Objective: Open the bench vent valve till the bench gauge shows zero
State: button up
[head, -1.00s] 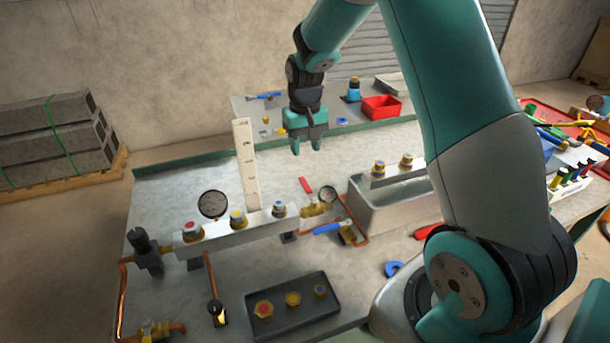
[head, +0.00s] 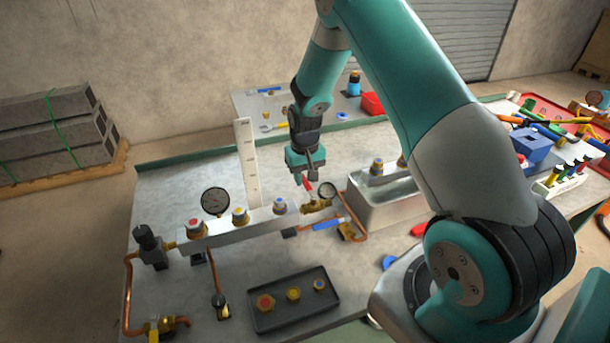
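My gripper (head: 304,178) points down over the middle of the bench, right at a small red handle (head: 309,187). The handle is partly covered by the fingers, and I cannot tell whether they touch it or how far apart they are. Just below the handle is a brass fitting (head: 315,206) at the right end of the manifold, which may be the vent valve. A small round gauge (head: 327,190) stands beside it; its needle is too small to read. A larger gauge (head: 215,201) stands behind the manifold, also unreadable.
The pale manifold (head: 262,214) carries capped ports. A tall white scale (head: 247,165) stands left of my gripper. A blue-handled valve (head: 327,224) and copper pipe lie in front, and a metal trough (head: 372,204) is close on the right. A dark tray (head: 294,315) holds several caps.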

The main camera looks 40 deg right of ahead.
grip_shut()
jog(key=shift+d, duration=0.1)
jog(key=s+d+m+b, duration=0.1)
jog(key=m, duration=0.2)
jog(key=s+d+m+b, duration=0.1)
jog(key=m, duration=0.2)
jog(key=s+d+m+b, duration=0.1)
jog(key=d+m, duration=0.1)
jog(key=m, duration=0.1)
jog(key=shift+s+m, duration=0.2)
jog(key=shift+m, duration=0.2)
jog(key=shift+s+d+m, duration=0.1)
jog(key=shift+s+m, duration=0.4)
jog(key=shift+m, duration=0.4)
jog(key=shift+s+d+m, duration=0.1)
jog(key=shift+s+m, duration=0.35)
jog(key=shift+m, duration=0.45)
